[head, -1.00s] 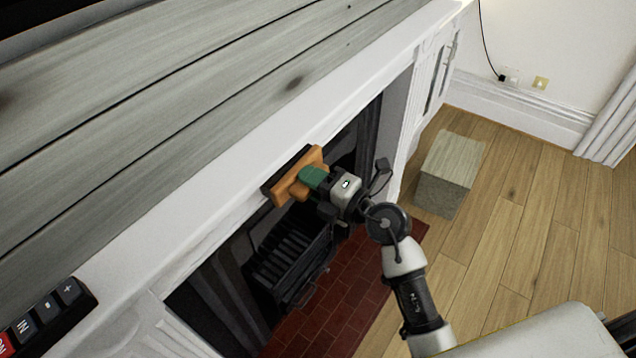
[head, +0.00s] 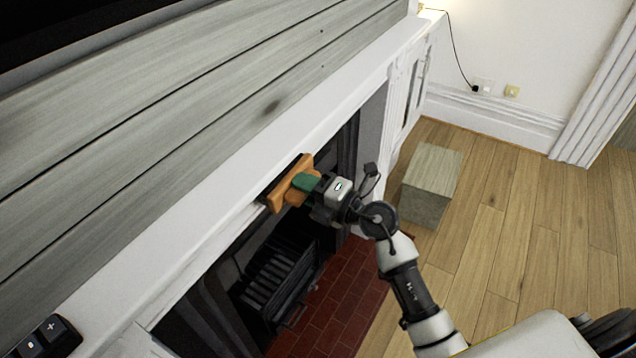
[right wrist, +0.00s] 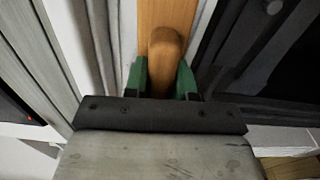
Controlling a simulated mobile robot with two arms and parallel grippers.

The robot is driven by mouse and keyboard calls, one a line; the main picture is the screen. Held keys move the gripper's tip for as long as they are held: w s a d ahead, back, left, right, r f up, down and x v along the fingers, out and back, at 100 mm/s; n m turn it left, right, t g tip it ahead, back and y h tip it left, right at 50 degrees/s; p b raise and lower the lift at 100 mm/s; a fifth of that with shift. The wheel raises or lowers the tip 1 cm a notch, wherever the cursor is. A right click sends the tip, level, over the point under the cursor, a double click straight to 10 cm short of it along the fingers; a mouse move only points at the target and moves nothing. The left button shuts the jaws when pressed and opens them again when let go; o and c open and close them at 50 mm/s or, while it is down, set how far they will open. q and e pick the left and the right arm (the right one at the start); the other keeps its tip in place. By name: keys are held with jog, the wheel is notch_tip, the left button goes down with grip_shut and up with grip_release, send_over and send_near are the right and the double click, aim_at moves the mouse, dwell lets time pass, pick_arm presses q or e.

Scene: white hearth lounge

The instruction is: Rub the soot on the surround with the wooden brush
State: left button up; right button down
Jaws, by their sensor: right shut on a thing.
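The wooden brush (head: 291,184) is orange-brown with a dark bristle side turned to the white surround (head: 226,187). My right gripper (head: 309,183) is shut on its handle, the green finger pads on either side of it. In the right wrist view the brush (right wrist: 165,50) stands between the green fingertips (right wrist: 162,80). The bristles are at or very close to the face of the surround; I cannot tell whether they touch. No soot shows clearly on the white face, and the brush hides part of it. My left gripper is not in view.
Grey wooden boards (head: 200,120) with dark spots lie above the surround. Below is the firebox with a black grate (head: 277,280) and a red brick hearth (head: 335,300). A pale wooden block (head: 432,180) stands on the floor at right. The wooden floor (head: 500,230) beyond is clear.

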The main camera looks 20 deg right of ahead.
aim_at(282, 194)
jog(key=shift+s+a+r+p, duration=0.2)
jog(key=shift+s+a+p, duration=0.25)
jog(key=shift+a+p, duration=0.2)
jog(key=shift+s+a+p, duration=0.5)
jog(key=shift+a, duration=0.1)
jog(key=shift+s+a+f, duration=0.1)
jog(key=shift+s+a, duration=0.3)
jog(key=shift+a, duration=0.1)
jog(key=shift+s+a+p, duration=0.5)
jog(key=shift+a+p, duration=0.1)
jog(key=shift+p, duration=0.3)
jog(key=shift+w+d+r+p, duration=0.2)
jog(key=shift+w+d+p, duration=0.3)
jog(key=shift+w+d, duration=0.55)
jog(key=shift+w+d+r+p, duration=0.15)
jog(key=shift+w+d+p, duration=0.45)
jog(key=shift+d, duration=0.65)
jog(key=shift+w+r, duration=0.15)
jog(key=shift+w, duration=0.05)
jog(key=shift+s+a+p, duration=0.55)
jog(key=shift+a+p, duration=0.1)
jog(key=shift+p, duration=0.1)
jog(key=shift+s+a+p, duration=0.5)
jog(key=shift+s+a, duration=0.3)
jog(key=shift+a, duration=0.2)
